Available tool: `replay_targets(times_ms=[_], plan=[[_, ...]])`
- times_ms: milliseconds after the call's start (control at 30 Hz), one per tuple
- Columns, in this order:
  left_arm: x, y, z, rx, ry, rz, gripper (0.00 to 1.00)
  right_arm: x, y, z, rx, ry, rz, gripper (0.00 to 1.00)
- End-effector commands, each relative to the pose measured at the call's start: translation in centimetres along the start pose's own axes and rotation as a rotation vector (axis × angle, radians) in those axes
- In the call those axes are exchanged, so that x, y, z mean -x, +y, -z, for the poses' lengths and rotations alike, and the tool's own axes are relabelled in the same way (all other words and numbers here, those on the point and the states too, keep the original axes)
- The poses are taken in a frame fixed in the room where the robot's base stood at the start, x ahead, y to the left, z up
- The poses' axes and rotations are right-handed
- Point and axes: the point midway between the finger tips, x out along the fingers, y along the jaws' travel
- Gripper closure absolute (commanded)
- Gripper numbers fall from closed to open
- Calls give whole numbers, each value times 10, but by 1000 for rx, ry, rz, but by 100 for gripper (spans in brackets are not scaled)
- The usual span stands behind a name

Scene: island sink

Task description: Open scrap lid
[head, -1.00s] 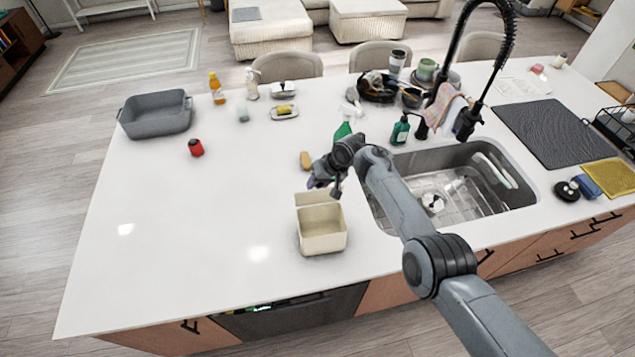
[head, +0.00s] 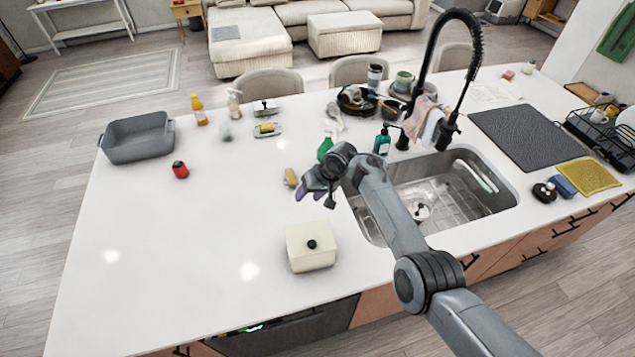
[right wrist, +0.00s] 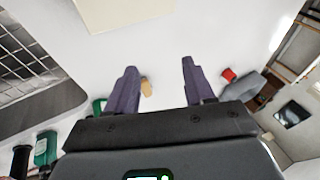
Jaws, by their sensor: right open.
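Part of the box's cream surface also shows at the top edge of the right wrist view (right wrist: 125,10). My right gripper (head: 315,196) is above the counter just behind the box, apart from it. In the right wrist view its two purple fingers (right wrist: 158,75) are spread, with nothing between them. My left gripper is not in view.
The sink (head: 440,190) with its black faucet (head: 432,75) lies right of the box. A green spray bottle (head: 325,148) and a tan sponge-like block (head: 291,177) are behind the gripper. A red can (head: 180,170) and grey basin (head: 138,138) stand left. The counter left of the box is clear.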

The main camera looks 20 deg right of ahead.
Motion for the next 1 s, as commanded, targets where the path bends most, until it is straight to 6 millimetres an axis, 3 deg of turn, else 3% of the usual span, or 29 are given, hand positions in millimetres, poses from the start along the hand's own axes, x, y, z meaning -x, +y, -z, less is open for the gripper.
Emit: replay_targets(times_ms=[200,400,1000], plan=[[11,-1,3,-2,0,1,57,38,0,0,-2,1,-1,47],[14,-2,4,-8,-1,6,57,58,0,0,-1,-1,0,47],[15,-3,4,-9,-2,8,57,62,2,-2,-2,-1,-5,47]])
